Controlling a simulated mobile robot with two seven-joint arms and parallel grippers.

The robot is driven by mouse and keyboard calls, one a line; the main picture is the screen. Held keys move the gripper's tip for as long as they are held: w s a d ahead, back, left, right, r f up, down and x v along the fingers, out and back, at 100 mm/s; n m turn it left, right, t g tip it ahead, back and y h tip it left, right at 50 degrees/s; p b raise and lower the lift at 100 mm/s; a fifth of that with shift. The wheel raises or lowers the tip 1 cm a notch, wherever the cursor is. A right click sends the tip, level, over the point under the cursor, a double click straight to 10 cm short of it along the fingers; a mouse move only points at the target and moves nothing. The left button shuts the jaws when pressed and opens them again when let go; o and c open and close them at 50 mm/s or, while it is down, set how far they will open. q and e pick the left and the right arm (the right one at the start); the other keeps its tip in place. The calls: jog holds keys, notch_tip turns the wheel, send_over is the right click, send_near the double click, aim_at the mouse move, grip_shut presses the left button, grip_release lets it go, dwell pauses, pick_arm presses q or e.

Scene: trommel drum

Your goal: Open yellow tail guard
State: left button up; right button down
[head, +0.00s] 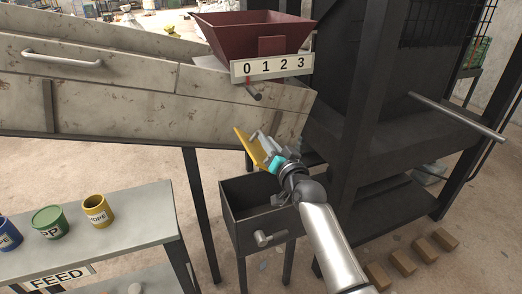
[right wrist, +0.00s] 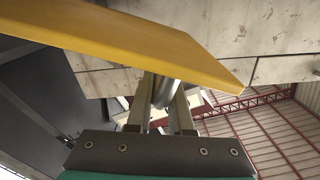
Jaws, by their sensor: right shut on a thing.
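The yellow tail guard (head: 246,148) is a flat plate below the right end of the pale worn housing, standing tilted. In the right wrist view the guard (right wrist: 140,42) fills the upper part as a wide slanted yellow panel. My right gripper (head: 262,144) is at the guard's right side. In the right wrist view its fingers (right wrist: 160,105) are shut on a grey rounded handle (right wrist: 168,86) just under the panel. How the handle joins the guard is partly hidden by the fingers. My left gripper is not in view.
A dark open bin (head: 258,228) with a front handle stands below the guard. A red hopper (head: 255,35) and a 0-3 scale plate (head: 272,66) are above. A dark frame (head: 362,110) with a protruding bar (head: 458,115) is right. A feed table (head: 140,225) with cups is left.

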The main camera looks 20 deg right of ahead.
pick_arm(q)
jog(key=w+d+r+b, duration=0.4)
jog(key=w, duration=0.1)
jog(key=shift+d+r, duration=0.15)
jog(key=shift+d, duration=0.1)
pick_arm(e)
jog(key=d+r+m, duration=0.2)
jog(key=d+m, duration=0.2)
jog(key=d, duration=0.5)
jog(key=d+r+m, duration=0.3)
jog(key=d+m, duration=0.2)
jog(key=d, duration=0.4)
jog(key=shift+w+d, duration=0.15)
jog(key=shift+w, duration=0.15)
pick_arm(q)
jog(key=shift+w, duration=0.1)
pick_arm(e)
jog(key=shift+r, duration=0.1)
jog(key=c, duration=0.8)
grip_release()
jog(key=shift+c, duration=0.2)
